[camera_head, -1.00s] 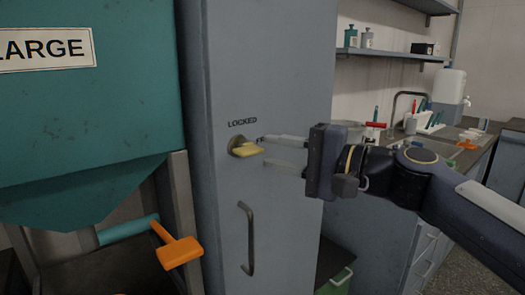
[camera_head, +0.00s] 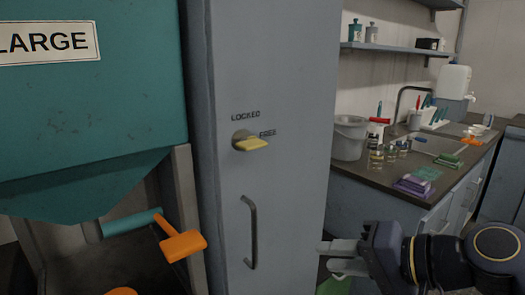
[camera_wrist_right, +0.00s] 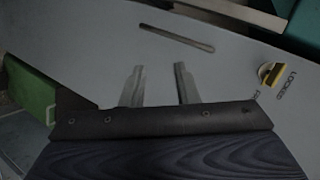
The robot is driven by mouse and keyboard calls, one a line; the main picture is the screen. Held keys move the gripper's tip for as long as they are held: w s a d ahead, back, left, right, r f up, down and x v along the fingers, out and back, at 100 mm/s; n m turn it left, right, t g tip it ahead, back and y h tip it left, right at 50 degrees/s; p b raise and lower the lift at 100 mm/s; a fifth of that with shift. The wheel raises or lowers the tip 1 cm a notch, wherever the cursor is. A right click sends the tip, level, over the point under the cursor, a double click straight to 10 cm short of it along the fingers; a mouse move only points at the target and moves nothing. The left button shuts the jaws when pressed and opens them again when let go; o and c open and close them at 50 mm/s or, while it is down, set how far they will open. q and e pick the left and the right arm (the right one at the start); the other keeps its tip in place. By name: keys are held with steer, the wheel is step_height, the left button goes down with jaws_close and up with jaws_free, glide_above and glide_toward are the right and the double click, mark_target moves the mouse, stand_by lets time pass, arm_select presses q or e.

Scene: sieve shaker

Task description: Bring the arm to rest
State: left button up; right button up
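My right gripper (camera_head: 327,257) is low in front of the right edge of the grey cabinet (camera_head: 270,70), with its arm coming in from the lower right. Its two fingers are apart with nothing between them; they also show spread and empty in the right wrist view (camera_wrist_right: 159,67). The yellow knob (camera_head: 252,144) on the cabinet is free of the gripper, its grip pointing right, near the word FREE. It shows at the right of the wrist view too (camera_wrist_right: 270,73). My left gripper is not in view.
A bar handle (camera_head: 250,232) is on the cabinet, left of my right gripper. A teal hopper marked LARGE (camera_head: 80,110) and an orange handle (camera_head: 182,246) are at left. On the right, a counter holds a grey bucket (camera_head: 349,138), small jars and a purple item (camera_head: 413,185).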

steer(key=s+d+f+n+g+h, duration=0.1)
steer(key=s+d+f+h, duration=0.25)
steer(key=s+f, duration=0.5)
steer(key=s+d+f+n+g+h, duration=0.1)
steer(key=s+d+f+n+h, duration=0.25)
steer(key=f, duration=0.75)
step_height(320, 180, up, 22)
steer(key=s+m+p, duration=0.1)
steer(key=p, duration=2.1)
steer(key=shift+s+d+f+m+g+y, duration=0.2)
steer(key=shift+s+d+m+g+y, duration=0.05)
steer(key=shift+s+m+g+y, duration=0.1)
steer(key=shift+c, duration=0.5)
